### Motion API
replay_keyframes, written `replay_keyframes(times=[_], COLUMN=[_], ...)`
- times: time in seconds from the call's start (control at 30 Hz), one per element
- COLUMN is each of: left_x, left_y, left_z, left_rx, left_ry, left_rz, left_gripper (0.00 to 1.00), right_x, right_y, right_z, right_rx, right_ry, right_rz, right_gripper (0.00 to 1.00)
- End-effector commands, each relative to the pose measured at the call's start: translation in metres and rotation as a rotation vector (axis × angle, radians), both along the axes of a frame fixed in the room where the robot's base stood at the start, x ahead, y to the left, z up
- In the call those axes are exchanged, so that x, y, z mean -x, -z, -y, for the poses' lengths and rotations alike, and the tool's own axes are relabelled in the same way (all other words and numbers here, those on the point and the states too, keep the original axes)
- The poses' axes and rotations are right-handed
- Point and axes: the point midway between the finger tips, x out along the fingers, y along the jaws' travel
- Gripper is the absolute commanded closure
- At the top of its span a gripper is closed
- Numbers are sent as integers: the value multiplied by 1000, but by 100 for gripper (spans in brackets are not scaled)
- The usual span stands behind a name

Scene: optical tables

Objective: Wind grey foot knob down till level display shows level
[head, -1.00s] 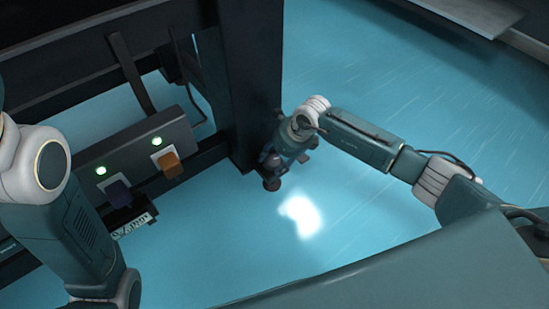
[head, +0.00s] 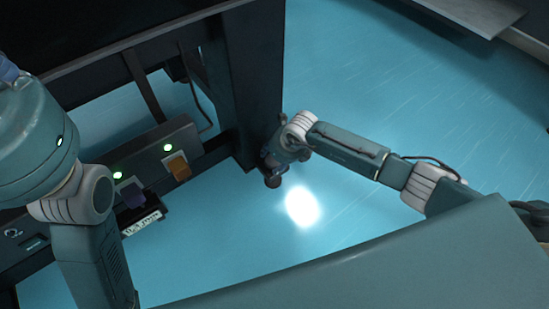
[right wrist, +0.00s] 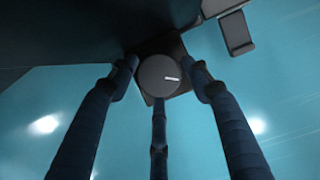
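The grey foot knob (right wrist: 158,76) shows in the right wrist view as a round disc with a short white mark, in front of a dark square plate. My right gripper (right wrist: 161,84) has its three dark blue fingers spread around the knob. Small gaps show between the two upper fingertips and its rim; the lower finger overlaps its bottom edge. In the head view my right gripper (head: 272,164) is at the foot of the dark table leg, and the knob cannot be made out. I cannot identify a level reading. My left arm is at the left; its fingers are out of view.
The dark table leg (head: 253,90) rises beside my right gripper. A small white label (head: 141,222) is unreadable. Blue floor (head: 390,100) is open to the right.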

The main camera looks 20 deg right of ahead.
Motion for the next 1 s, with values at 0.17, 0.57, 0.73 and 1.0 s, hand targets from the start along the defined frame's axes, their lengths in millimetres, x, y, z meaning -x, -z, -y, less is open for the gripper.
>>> replay_keyframes(times=[0.17,0.57,0.73,1.0], left_x=[0,0,0,0], left_y=[0,0,0,0], left_z=[0,0,0,0], left_rx=[0,0,0,0], left_ry=[0,0,0,0], left_rz=[0,1,1,1], left_gripper=[100,100,100,100], right_x=[-1,8,21,37], right_y=[-1,-23,-57,-100], right_z=[1,4,10,17], right_rx=[1,-1,2,1], right_ry=[1,-1,-2,1], right_rz=[2,2,3,3], right_gripper=[38,38,38,38])
